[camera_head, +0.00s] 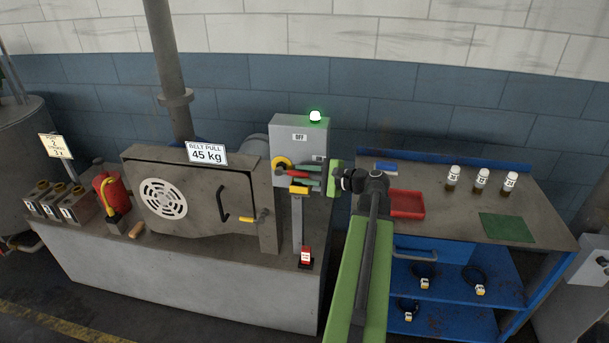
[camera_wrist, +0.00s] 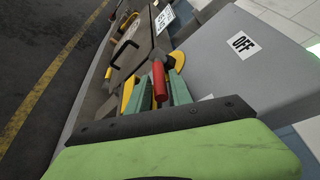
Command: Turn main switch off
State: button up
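The main switch is a grey box (camera_head: 285,132) on a post, with an OFF label (camera_head: 299,137) on its upper front. The label also shows in the wrist view (camera_wrist: 240,44). A yellow disc (camera_head: 281,163) on the box carries a red handle (camera_head: 294,174), which points right, toward my gripper (camera_head: 311,176). A green lamp (camera_head: 315,116) on top of the box is lit. In the wrist view the red handle (camera_wrist: 158,80) lies between the two teal fingers of my gripper (camera_wrist: 160,88). The fingers are apart, with gaps seen beside the handle's near end.
Left of the switch stands a grey guard (camera_head: 188,203) labelled belt pull 45 kg, with a yellow-tipped latch. At right is a blue workbench (camera_head: 545,225) with bottles, a red tray (camera_head: 407,204) and a green mat (camera_head: 506,228).

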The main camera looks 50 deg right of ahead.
grip_shut()
dwell(1.2)
